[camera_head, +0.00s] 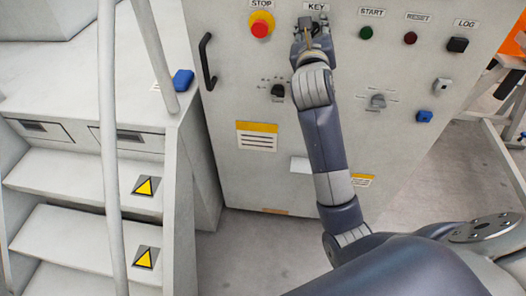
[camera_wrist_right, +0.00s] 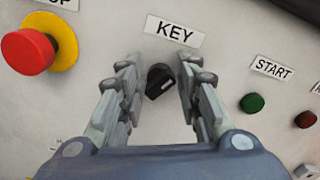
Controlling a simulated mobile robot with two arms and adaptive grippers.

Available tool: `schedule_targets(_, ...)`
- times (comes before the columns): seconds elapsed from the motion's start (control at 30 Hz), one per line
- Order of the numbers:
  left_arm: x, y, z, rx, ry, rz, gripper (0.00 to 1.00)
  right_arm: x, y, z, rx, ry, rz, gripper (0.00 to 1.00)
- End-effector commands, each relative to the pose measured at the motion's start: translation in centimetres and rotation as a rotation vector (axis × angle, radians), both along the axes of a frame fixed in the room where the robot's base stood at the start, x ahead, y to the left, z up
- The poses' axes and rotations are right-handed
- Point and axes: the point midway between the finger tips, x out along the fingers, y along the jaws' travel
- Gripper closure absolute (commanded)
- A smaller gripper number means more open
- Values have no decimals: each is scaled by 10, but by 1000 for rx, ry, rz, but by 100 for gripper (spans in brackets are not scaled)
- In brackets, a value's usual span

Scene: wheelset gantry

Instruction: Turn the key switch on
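The key switch (camera_wrist_right: 158,82) is a small black knob with a white mark, under the KEY label (camera_wrist_right: 174,31) on the grey panel. In the right wrist view the knob looks turned at a slant, leaning toward the upper right. My right gripper (camera_wrist_right: 158,98) is open, with one finger on each side of the knob. A gap shows between the knob and each finger. In the head view my right gripper (camera_head: 311,38) is at the panel just below the KEY label (camera_head: 316,7) and mostly hides the switch. My left gripper is not in view.
A red stop button (camera_wrist_right: 28,50) on a yellow base is left of the switch. A green START button (camera_wrist_right: 252,103) and a red RESET button (camera_wrist_right: 305,119) are to the right. Lower on the panel are a black selector (camera_head: 278,91) and a grey one (camera_head: 377,101). Steps with a railing (camera_head: 108,150) stand at left.

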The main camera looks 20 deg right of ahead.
Motion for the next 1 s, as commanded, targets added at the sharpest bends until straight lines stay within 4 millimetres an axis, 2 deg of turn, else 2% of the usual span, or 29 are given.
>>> schedule_targets(0.1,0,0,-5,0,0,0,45,-5,5,-3,-140,84,2,68)
schedule_targets(0.4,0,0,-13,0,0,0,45,-57,37,-3,-124,76,3,68)
schedule_targets(0.67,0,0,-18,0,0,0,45,-94,58,-3,-125,79,-2,68)
schedule_targets(0.8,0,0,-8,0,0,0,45,-79,44,-15,-238,136,-84,68)
schedule_targets(1.0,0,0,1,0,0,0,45,-63,34,-36,-430,214,-169,68)
